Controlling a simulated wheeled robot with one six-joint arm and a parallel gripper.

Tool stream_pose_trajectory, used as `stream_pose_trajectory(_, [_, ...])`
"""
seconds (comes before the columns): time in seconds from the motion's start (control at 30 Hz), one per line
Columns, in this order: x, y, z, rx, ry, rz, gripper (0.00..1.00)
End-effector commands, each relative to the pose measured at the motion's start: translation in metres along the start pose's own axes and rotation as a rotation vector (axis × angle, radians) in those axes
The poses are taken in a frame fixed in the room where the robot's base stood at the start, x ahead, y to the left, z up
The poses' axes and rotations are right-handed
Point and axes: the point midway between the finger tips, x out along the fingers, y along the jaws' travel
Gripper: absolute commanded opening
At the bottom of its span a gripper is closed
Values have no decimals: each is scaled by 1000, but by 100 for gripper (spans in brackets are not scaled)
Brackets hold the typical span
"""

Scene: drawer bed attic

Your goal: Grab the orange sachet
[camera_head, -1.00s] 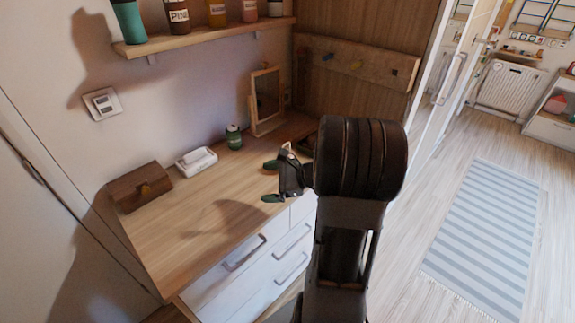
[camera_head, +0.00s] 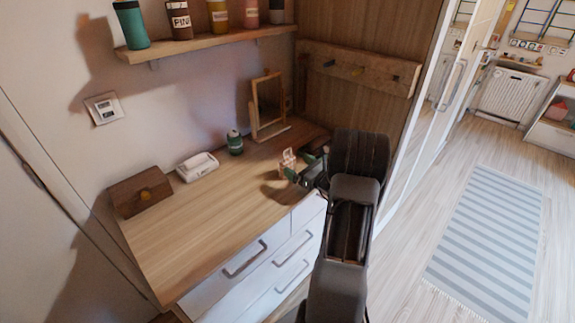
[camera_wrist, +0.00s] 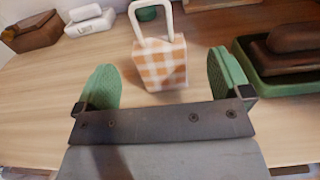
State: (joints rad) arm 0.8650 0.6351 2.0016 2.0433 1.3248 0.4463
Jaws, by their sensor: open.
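The orange sachet (camera_wrist: 161,66) shows in the wrist view as a small orange-and-white checked bag with a white loop handle, standing upright on the wooden desktop. In the head view the sachet (camera_head: 287,160) stands near the right end of the desk, partly behind my gripper. My gripper (camera_wrist: 163,85) has two green-padded fingers spread apart, one on each side of the sachet's near face. The sachet lies between and just beyond the fingertips, and I see no contact. In the head view my gripper (camera_head: 297,174) is low over the desk.
A green tray (camera_wrist: 290,86) holding a brown object lies close to the right finger. A white box (camera_head: 197,166), a brown wooden box (camera_head: 140,191), a green jar (camera_head: 235,142) and a framed mirror (camera_head: 268,104) stand on the desk. The front left desktop is clear.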

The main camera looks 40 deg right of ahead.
Motion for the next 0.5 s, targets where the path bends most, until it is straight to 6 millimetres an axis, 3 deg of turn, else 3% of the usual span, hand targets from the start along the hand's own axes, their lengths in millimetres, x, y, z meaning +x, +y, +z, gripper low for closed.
stream_pose_trajectory(0.5, [51,3,1,-1,0,1,96])
